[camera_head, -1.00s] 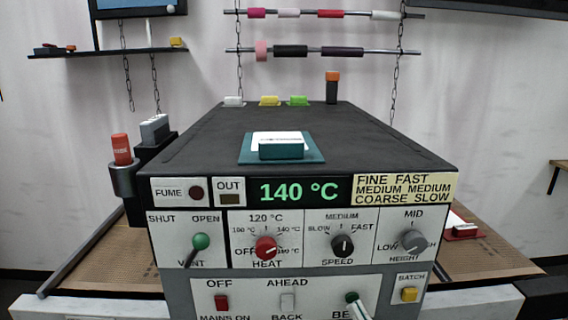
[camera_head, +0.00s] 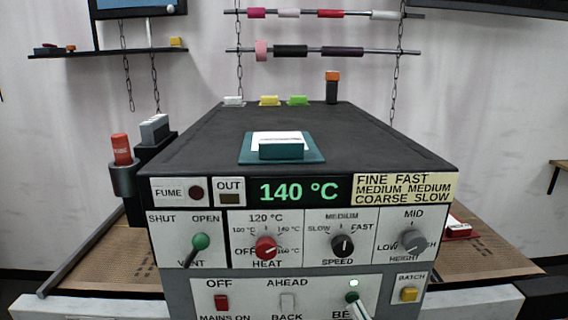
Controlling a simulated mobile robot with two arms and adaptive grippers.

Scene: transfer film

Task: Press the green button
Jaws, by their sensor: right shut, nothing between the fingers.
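The green button (camera_head: 351,298) is on the lower front panel of the machine, above the partly hidden label that starts "BE". A small lamp (camera_head: 353,283) just above it glows pale green-white. My right gripper (camera_head: 359,309) comes up from the bottom edge, shut, with its tip at the button's lower right. It covers part of the button and label; I cannot tell whether it is touching. My left gripper is not in view.
A red MAINS ON switch (camera_head: 221,303), a white AHEAD/BACK switch (camera_head: 288,301) and a yellow BATCH button (camera_head: 409,294) share the panel. Above are the green-knobbed VENT lever (camera_head: 201,242), red HEAT knob (camera_head: 266,248) and a display (camera_head: 298,192) reading 140 °C.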

